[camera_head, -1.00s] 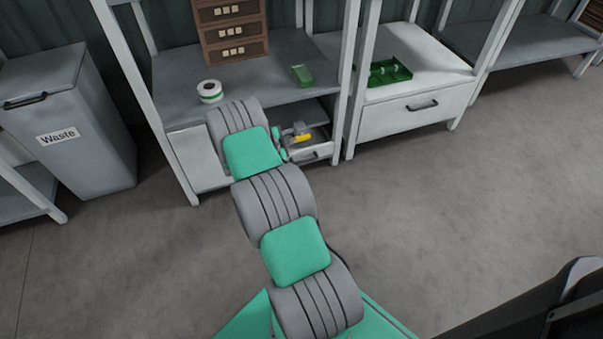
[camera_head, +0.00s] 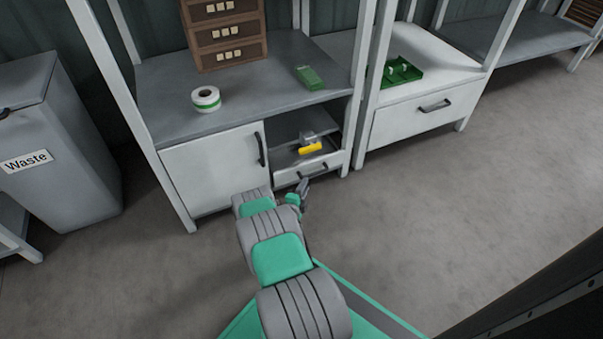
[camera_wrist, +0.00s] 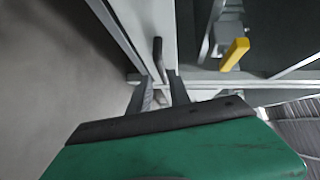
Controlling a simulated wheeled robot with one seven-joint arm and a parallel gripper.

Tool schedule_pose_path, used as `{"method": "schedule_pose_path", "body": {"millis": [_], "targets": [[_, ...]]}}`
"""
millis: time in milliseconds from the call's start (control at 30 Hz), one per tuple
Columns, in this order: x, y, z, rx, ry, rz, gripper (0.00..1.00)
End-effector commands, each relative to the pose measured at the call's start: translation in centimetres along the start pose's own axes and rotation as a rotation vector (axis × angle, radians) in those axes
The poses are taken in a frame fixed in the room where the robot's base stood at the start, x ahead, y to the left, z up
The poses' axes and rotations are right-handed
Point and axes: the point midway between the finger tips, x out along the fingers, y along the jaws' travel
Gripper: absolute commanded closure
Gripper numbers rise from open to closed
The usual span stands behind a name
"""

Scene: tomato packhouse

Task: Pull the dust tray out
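The dust tray (camera_head: 288,180) is a low white drawer front with a dark bar handle (camera_head: 314,172), below an open compartment in the grey workbench. It looks shut. My gripper (camera_head: 304,188) is just in front of and below the handle. In the wrist view my gripper (camera_wrist: 159,92) has its two fingers apart with nothing between them. A dark handle (camera_wrist: 157,55), which looks like the tray's, lies just beyond the fingertips, roughly in line with the gap. I cannot tell whether they touch.
A grey device with a yellow part (camera_head: 310,148) sits in the compartment above the tray. A cabinet door (camera_head: 210,170) with a dark handle is to the left. A waste bin (camera_head: 60,130) stands at far left. The floor at right is clear.

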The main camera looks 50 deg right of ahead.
Motion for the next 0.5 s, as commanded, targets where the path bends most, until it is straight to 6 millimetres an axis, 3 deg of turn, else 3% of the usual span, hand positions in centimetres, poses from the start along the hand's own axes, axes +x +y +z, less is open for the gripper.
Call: {"method": "schedule_pose_path", "body": {"millis": [300,500], "targets": [[5.6,0.3,-0.4,0.004,0.008,-0.002,0.77],[7.6,0.1,-0.1,0.002,0.004,0.0,0.77]]}}
